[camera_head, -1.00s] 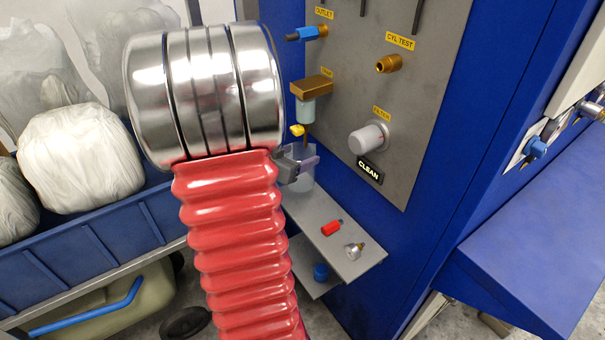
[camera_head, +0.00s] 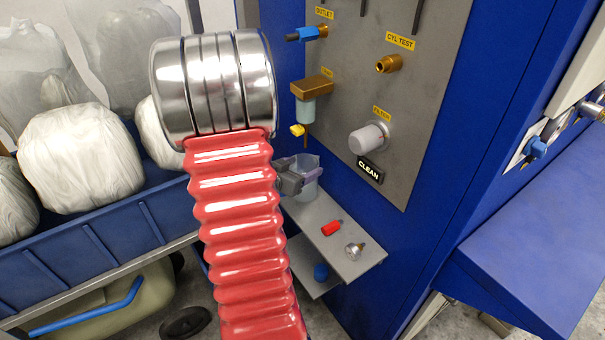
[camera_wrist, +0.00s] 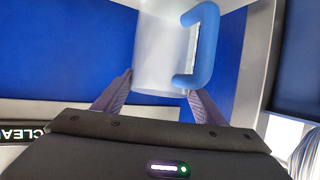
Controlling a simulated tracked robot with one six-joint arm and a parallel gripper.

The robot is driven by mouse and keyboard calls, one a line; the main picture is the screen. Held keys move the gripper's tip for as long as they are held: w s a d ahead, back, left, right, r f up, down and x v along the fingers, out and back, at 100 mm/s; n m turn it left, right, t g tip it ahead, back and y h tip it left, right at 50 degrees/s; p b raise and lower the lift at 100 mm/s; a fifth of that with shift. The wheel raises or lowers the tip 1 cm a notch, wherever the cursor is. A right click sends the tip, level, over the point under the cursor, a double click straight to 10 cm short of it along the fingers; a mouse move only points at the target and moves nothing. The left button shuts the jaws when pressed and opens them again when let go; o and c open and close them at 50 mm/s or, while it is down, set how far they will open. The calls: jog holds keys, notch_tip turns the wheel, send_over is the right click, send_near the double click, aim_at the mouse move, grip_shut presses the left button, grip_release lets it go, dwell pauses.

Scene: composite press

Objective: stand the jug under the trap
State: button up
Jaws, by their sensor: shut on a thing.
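The jug (camera_head: 308,167) is clear and looks upright, low over the grey shelf; it also shows in the wrist view (camera_wrist: 160,50) with its blue handle (camera_wrist: 209,45). My gripper (camera_head: 297,181) is shut on the jug's body, one finger on each side, as the wrist view (camera_wrist: 160,86) shows. The trap (camera_head: 312,88) has a brown head and a pale bowl on the grey panel. Its yellow tap (camera_head: 297,130) and thin outlet hang just above the jug's mouth. I cannot tell whether the jug's base touches the shelf.
The shelf (camera_head: 318,222) holds a red fitting (camera_head: 332,228) and a metal fitting (camera_head: 354,251) right of the jug. The filter knob (camera_head: 369,137) juts from the panel to the right. My red-sleeved arm fills the middle.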

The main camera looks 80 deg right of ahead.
jog(key=shift+s+d+f, duration=0.15)
jog(key=shift+f, duration=0.9)
jog(key=shift+f, duration=0.1)
jog(key=o, duration=1.5)
jog(key=shift+c, duration=0.2)
jog(key=shift+a+r, duration=0.2)
jog(key=v, duration=1.1)
jog(key=shift+a, duration=0.25)
jog(key=shift+r, duration=0.1)
